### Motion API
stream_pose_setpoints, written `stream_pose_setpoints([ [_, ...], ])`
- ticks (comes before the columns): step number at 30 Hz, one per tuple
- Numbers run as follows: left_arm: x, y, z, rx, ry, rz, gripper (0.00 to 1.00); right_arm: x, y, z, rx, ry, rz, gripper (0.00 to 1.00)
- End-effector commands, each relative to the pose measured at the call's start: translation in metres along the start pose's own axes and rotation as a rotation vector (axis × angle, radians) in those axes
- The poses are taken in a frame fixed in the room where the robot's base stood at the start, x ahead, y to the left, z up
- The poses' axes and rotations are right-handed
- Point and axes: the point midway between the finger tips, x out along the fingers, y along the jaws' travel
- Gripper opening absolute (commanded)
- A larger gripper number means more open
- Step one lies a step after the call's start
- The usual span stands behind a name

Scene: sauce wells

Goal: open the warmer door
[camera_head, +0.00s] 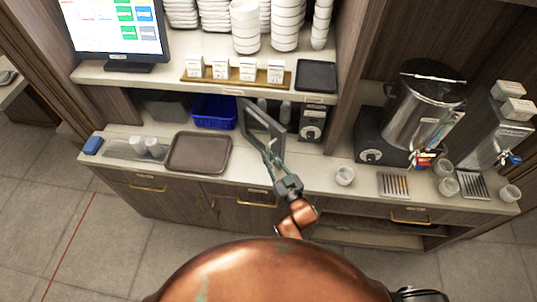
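The warmer (313,121) stands on the counter under the shelf, right of centre, with a dial on its front panel. Its door (263,126), a dark frame around a greyish pane, stands out at an angle from the warmer's left side, so it looks swung open. My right gripper (268,155) is at the lower near edge of the door, its fingers overlapping the frame. Whether the fingers are closed on the door or its handle, or only touch it, is too small to tell. My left gripper is not in view.
A brown tray (199,153) and a blue bin (214,112) are left of the door. A cup (345,176) stands on the counter to the right, near a large steel urn (424,108). The shelf (190,88) overhangs the warmer.

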Motion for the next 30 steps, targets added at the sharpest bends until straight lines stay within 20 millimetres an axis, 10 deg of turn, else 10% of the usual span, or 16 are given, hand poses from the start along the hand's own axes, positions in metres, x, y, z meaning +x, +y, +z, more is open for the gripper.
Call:
stream_pose_setpoints([
  [15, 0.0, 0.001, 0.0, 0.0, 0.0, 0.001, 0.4, -0.097, 0.0, 0.001, 0.0, -0.002, 0.0, 0.15],
  [30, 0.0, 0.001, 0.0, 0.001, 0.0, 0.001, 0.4, -0.108, 0.0, 0.002, 0.0, -0.004, 0.001, 0.19],
])
